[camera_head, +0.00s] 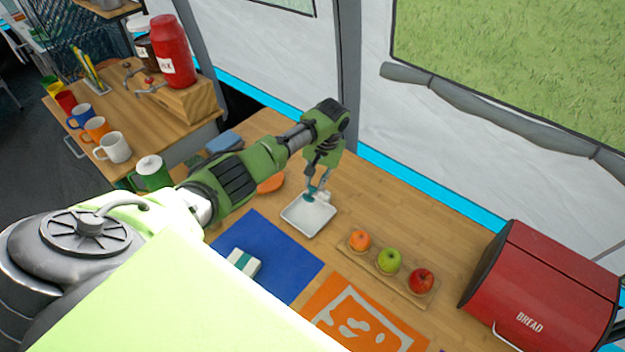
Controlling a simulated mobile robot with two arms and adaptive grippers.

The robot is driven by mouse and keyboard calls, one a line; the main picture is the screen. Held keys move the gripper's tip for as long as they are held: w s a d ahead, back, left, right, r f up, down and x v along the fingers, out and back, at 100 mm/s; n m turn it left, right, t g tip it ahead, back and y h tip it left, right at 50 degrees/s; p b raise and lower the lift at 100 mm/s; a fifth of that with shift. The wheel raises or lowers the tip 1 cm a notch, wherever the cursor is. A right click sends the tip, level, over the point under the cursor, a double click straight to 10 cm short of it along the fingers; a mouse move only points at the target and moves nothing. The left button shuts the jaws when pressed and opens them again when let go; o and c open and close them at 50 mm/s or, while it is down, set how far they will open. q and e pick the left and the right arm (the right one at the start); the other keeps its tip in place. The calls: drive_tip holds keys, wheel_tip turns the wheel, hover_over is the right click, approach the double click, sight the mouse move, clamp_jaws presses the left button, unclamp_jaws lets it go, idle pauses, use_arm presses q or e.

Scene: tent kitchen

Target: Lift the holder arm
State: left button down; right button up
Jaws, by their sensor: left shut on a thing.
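My left gripper (314,192) reaches down to a small white tray (304,222) in the middle of the wooden counter. It is shut on a small white thing (326,197) at the tray's far edge; the fingers partly hide this thing, and I cannot tell its exact shape. I cannot tell whether it touches the tray. No part here shows clearly as a holder arm. My right gripper is not in view.
A blue mat (272,242) and an orange mat (318,297) lie in front of the tray. A wooden board (402,284) with fruit lies to its right, then a red bread box (545,278). Mugs (115,147) and a red jar (172,50) stand at the left.

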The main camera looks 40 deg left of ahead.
use_arm(q)
drive_tip(key=shift+w+d+r+b, duration=0.2)
drive_tip(key=shift+w+b, duration=0.1)
drive_tip(key=shift+w, duration=0.4)
drive_tip(key=shift+w+d+r+b, duration=0.15)
drive_tip(key=shift+w+r+b, duration=0.1)
drive_tip(key=shift+w, duration=0.4)
drive_tip(key=c, duration=1.9)
unclamp_jaws()
drive_tip(key=shift+w+f, duration=0.4)
drive_tip(key=shift+s+a+r, duration=0.1)
drive_tip(key=shift+s+r, duration=0.15)
drive_tip(key=shift+s, duration=0.1)
drive_tip(key=r, duration=0.4)
drive_tip(key=d+r, duration=0.1)
drive_tip(key=r, duration=0.3)
drive_tip(key=d+r, duration=0.1)
drive_tip(key=r, duration=0.2)
drive_tip(key=shift+w+r, duration=0.2)
drive_tip(key=shift+r, duration=0.2)
